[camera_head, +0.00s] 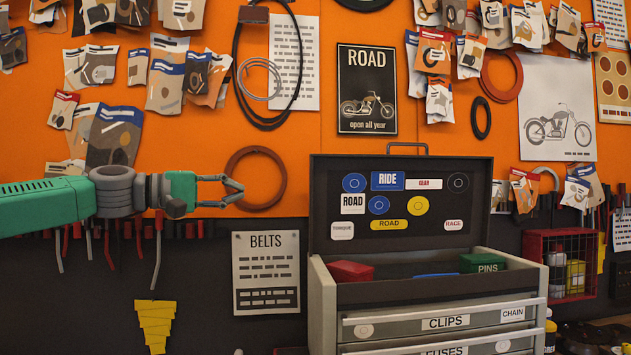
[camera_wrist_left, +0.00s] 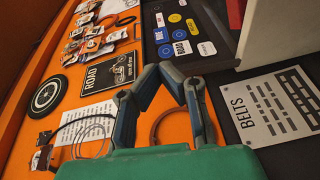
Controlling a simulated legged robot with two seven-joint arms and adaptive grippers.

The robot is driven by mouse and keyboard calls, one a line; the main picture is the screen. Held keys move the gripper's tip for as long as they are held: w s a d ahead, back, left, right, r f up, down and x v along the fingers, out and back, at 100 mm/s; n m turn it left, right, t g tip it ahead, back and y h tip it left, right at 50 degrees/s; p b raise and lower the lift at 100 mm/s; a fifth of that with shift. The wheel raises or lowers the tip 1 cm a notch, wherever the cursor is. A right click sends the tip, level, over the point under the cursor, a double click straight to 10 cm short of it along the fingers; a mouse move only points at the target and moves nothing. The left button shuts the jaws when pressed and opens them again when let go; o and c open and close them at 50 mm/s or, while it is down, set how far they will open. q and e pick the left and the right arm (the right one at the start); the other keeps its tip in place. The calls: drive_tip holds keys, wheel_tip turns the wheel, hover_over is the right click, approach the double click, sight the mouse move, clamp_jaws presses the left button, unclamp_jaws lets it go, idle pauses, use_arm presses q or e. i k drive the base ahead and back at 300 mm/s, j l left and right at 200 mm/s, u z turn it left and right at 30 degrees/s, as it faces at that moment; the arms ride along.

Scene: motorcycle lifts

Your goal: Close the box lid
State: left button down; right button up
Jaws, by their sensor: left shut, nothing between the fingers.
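The tool box (camera_head: 322,300) stands at the lower centre right of the head view. Its dark lid (camera_head: 470,210) is up, with stickers on its inner face and a handle on its top edge. The lid also shows at the top of the left wrist view (camera_wrist_left: 218,48). Inside the open top are a red bin (camera_head: 351,271) and a green bin marked PINS (camera_head: 482,262). My left gripper (camera_head: 238,190) is shut and empty, left of the lid and apart from it. It also shows in the left wrist view (camera_wrist_left: 165,72). My right gripper is not in view.
An orange pegboard wall (camera_head: 190,225) with hanging packets stands behind. A BELTS sheet (camera_head: 266,272) hangs left of the box. A red wire basket (camera_head: 560,262) is at its right. A dark ring (camera_head: 281,180) hangs behind my left gripper. The space above the box's open top looks clear.

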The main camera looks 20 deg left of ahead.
sight(358, 204)
drive_tip(key=i, duration=0.9)
